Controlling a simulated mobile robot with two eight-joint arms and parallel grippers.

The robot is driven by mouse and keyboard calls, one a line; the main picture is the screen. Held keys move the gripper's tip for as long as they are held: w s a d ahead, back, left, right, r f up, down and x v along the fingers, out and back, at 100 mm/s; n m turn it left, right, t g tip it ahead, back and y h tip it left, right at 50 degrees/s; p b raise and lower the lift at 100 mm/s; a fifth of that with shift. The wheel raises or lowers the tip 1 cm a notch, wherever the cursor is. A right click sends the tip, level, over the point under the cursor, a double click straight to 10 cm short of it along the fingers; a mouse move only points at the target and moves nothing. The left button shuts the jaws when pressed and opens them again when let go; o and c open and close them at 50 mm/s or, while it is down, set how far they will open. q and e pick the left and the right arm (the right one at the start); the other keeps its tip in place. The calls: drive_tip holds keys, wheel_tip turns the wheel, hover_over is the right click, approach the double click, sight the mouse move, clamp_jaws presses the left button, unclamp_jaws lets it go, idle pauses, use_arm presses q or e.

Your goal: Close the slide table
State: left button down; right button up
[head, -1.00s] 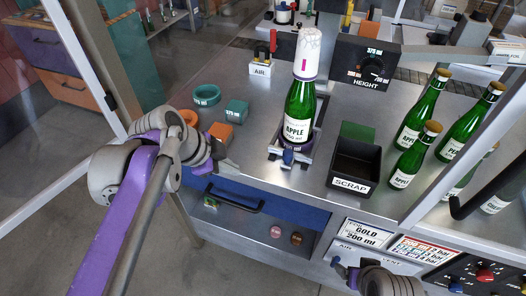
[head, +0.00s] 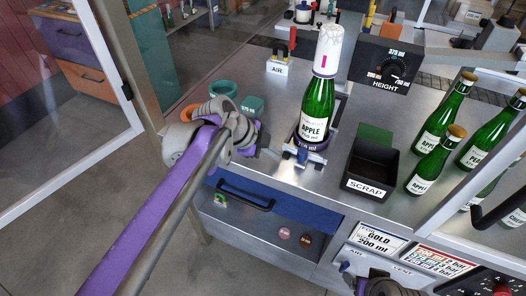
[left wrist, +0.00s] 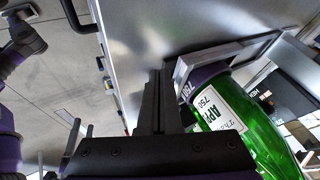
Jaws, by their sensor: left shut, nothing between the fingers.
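The slide table (head: 317,158) is a small metal carriage with a blue front part, at the front of the grey worktop. A green APPLE bottle (head: 314,108) with a white foil capsule (head: 328,48) stands upright in its purple ring; an open slot shows behind it. My left gripper (head: 277,154) is just left of the carriage's front; contact cannot be told. In the left wrist view its dark fingers (left wrist: 158,98) are together and empty, beside the bottle (left wrist: 238,120) and its metal holder. My right arm shows at the bottom of the head view, with its fingertips unclear.
A black SCRAP bin (head: 371,169) stands right of the slide table, with several green bottles (head: 437,160) beyond it. A HEIGHT dial box (head: 385,65) stands behind. A blue drawer (head: 300,212) with a black handle is below the front edge.

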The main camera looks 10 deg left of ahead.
sight(298, 120)
use_arm(q)
drive_tip(key=shift+w+d, duration=0.2)
drive_tip(key=shift+w, duration=1)
use_arm(e)
drive_tip(key=shift+r, duration=0.1)
use_arm(q)
drive_tip(key=shift+w, duration=0.15)
